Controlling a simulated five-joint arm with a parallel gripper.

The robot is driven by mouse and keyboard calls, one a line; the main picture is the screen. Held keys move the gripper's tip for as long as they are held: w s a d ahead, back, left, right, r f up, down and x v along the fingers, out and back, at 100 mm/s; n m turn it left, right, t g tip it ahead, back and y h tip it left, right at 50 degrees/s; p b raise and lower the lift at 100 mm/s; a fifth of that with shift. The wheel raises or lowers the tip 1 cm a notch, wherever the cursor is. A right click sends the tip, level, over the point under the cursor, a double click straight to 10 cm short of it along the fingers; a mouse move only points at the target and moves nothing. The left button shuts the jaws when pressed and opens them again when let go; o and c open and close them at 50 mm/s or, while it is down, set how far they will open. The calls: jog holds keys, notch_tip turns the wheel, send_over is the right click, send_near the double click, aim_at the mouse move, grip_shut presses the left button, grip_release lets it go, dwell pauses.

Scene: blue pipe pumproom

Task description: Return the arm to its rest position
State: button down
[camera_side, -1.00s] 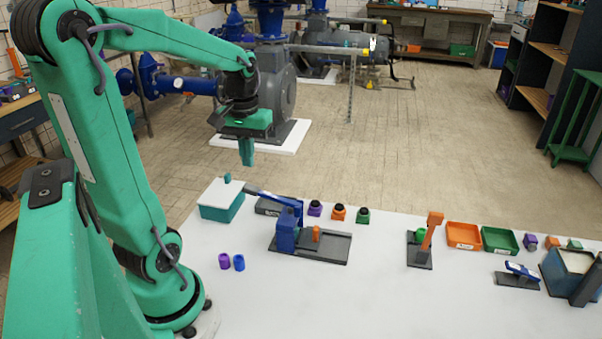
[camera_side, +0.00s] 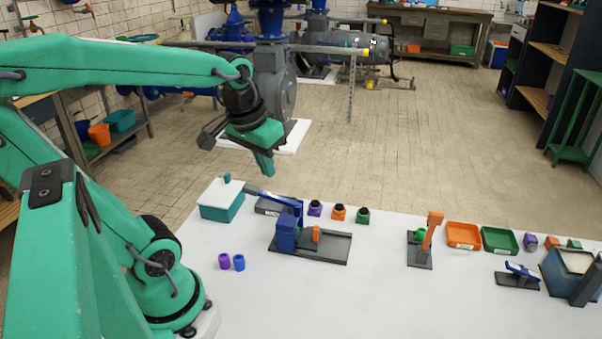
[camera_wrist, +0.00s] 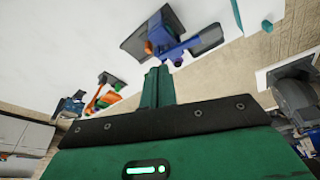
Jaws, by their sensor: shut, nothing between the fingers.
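My gripper (camera_side: 265,165) hangs in the air above the far left part of the white table, tilted, with its fingers pointing down and to the right. Its green fingers are shut with nothing between them. In the wrist view the fingers (camera_wrist: 157,86) are together, with the blue and grey press in the picture beyond their tips. My green arm reaches in from the left of the side view.
A teal box with a white lid (camera_side: 221,203) and a blue lever press (camera_side: 290,232) stand below my gripper. Orange (camera_side: 463,235) and green (camera_side: 499,240) trays lie right. Bare table lies in front.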

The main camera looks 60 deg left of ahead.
jog(key=s+d+m+t, duration=0.2)
jog(key=d+m, duration=0.1)
jog(key=d, duration=0.3)
jog(key=shift+d+r+m+h, duration=0.15)
jog(key=shift+r+m+h, duration=0.25)
jog(key=shift+r, duration=0.05)
